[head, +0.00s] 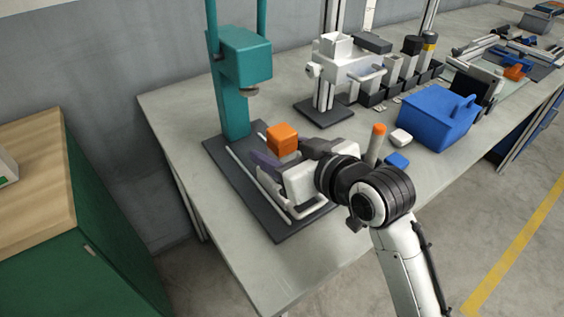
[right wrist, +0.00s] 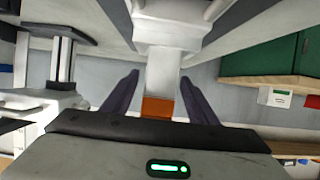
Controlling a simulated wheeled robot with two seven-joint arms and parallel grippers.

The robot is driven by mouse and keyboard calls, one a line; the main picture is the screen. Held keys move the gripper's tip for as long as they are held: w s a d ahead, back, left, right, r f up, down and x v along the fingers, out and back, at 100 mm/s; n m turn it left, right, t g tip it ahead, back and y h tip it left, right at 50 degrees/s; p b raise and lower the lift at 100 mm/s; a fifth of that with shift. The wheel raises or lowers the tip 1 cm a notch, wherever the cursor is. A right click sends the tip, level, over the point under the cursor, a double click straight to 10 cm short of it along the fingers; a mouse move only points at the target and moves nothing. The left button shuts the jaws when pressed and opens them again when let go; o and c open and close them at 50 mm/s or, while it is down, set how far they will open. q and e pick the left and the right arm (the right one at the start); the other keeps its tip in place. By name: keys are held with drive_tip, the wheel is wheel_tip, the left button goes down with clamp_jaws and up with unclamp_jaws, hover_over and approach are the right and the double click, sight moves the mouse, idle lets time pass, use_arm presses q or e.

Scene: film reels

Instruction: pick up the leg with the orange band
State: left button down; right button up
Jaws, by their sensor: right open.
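The leg with the orange band (right wrist: 157,107) shows in the right wrist view as a pale post with an orange end, between the two dark fingers of my right gripper (right wrist: 160,80). Gaps show on both sides of it. In the head view the orange part of the leg (head: 283,136) stands up just behind my right gripper (head: 268,158), and its lower part is hidden by the gripper. My right gripper is open and lies level over the dark base plate at the table's near left. My left gripper is not in view.
A teal press (head: 235,85) stands on the dark plate (head: 277,227) close behind. A white machine (head: 343,70), an orange-topped cylinder (head: 377,131) and a blue bin (head: 432,120) stand farther right. The table's left front (head: 190,180) is clear.

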drive_tip(key=shift+x, duration=1.55)
drive_tip(key=shift+d, duration=0.1)
drive_tip(key=c, duration=1.2)
drive_tip(key=shift+c, duration=0.3)
drive_tip(key=shift+r, duration=0.1)
